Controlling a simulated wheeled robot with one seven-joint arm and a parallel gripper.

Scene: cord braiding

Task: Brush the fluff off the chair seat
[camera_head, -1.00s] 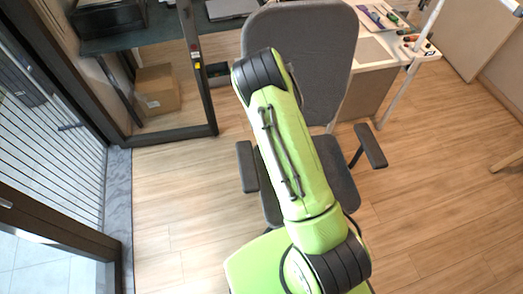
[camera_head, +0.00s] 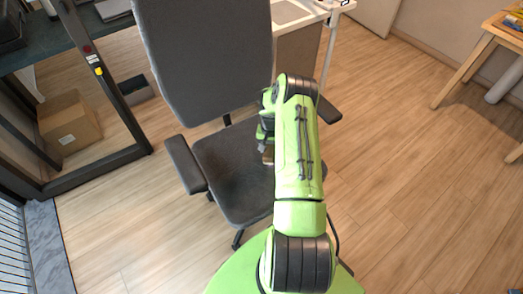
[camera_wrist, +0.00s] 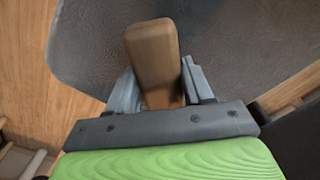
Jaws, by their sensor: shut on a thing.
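The grey office chair's seat (camera_head: 228,172) shows left of my arm in the head view, and its dark surface (camera_wrist: 235,45) fills much of the wrist view. My gripper (camera_wrist: 155,85) is shut on a brown wooden brush handle (camera_wrist: 152,50) that points out over the seat. In the head view a small bit of the brush (camera_head: 267,153) shows beside my wrist, at the seat's right side. The brush's bristles are hidden. I cannot make out any fluff on the seat; its surface looks mottled. Whether the brush touches the seat, I cannot tell.
The chair's backrest (camera_head: 205,55) stands behind the seat, with armrests at the left (camera_head: 186,163) and right (camera_head: 327,110). A cardboard box (camera_head: 69,123) lies behind a dark frame at the left. A wooden table (camera_head: 492,40) stands far right. The wooden floor between is clear.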

